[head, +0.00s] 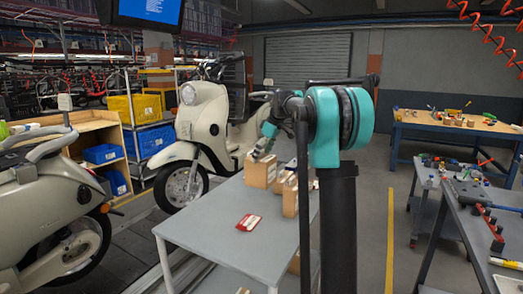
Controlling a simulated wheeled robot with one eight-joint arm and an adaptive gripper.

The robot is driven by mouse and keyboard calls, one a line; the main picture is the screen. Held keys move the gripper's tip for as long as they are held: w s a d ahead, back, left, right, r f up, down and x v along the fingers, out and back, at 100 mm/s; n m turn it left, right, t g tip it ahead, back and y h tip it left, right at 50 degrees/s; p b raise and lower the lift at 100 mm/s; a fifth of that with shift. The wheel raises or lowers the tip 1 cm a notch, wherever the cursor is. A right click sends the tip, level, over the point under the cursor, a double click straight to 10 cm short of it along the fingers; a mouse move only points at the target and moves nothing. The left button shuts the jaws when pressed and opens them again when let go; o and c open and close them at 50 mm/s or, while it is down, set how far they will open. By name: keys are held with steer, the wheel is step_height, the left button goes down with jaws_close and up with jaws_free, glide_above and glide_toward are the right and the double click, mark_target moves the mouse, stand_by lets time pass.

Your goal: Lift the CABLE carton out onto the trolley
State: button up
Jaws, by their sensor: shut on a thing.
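A tan carton (259,174) with a pale label stands at the far left part of the grey table (213,228); its print is too small to read. My gripper (262,154) is at the top of this carton and shut on it. I cannot tell whether the carton's base touches the table. Other tan cartons (290,198) stand just to the right, partly hidden behind my arm. Which carton is the CABLE one cannot be read. A grey trolley (427,178) with small items on it stands to the right.
A cream scooter (195,125) stands close behind the table, another (45,205) at left. A workbench (450,127) is at back right, a grey bench (480,225) at front right. Floor is clear around the yellow line.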

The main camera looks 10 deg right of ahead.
steer(key=shift+f, duration=3.15)
steer(key=shift+d+f, duration=0.1)
steer(key=shift+f, duration=0.45)
steer(key=o, duration=1.4)
steer(key=v, duration=1.2)
